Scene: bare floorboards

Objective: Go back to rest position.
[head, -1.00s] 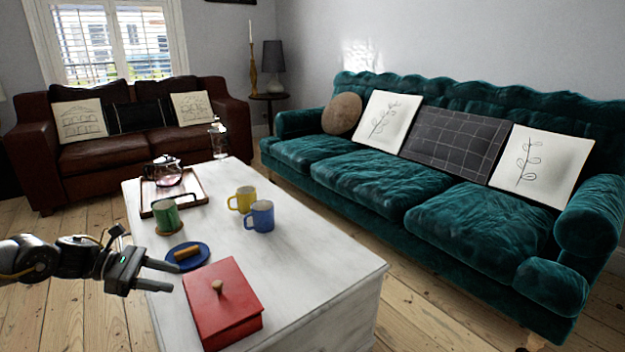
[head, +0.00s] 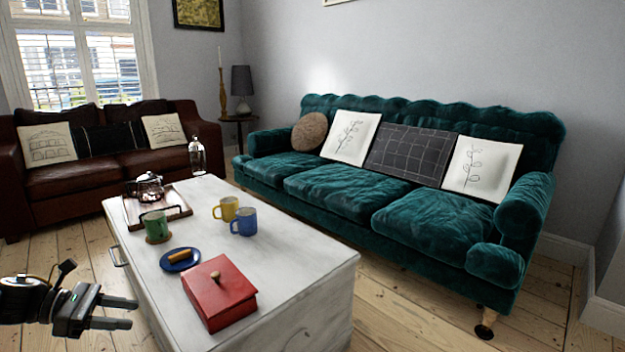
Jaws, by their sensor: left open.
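My left gripper (head: 133,313) is at the lower left of the head view, over the floorboards and left of the white coffee table (head: 290,285). Its two fingers point right and are apart, with nothing between them. It is clear of the table's near left side. My right gripper is not in view.
On the table are a red box (head: 222,298), a blue plate (head: 181,264) with a brown item, green (head: 154,223), yellow (head: 228,207) and blue (head: 244,224) mugs, and a tray (head: 127,213) with a teapot. A teal sofa (head: 430,222) stands right; a brown sofa (head: 85,176) stands behind left.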

